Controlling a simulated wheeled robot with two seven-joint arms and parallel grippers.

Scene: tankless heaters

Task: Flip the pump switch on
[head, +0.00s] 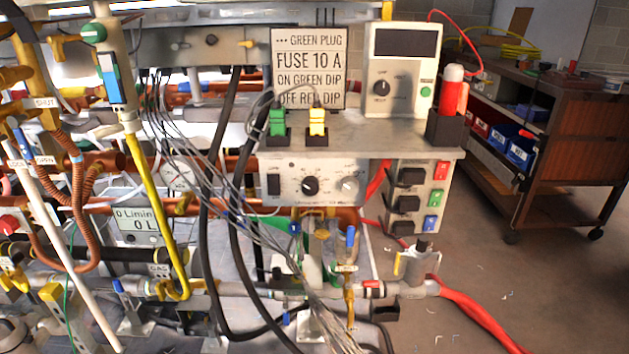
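A grey control box (330,200) hangs under the front of the shelf. It has a black rocker switch (274,185) at its left end, a black round knob (310,186) in the middle and a paler knob (349,187) at right. No readable label marks any of these as the pump switch, and I cannot tell the rocker's position. To the right, another panel (428,172) carries several black switch-like blocks beside red, blue and green tags. Neither of my grippers shows in the head view.
On the shelf (385,135) stand a sign (308,65), a meter (400,70), green and yellow plugs, and a red-and-white tool (453,90) in a black holder. Black cables (236,190) and grey wires hang left of the control box. The floor at right is mostly clear before a cart (560,150).

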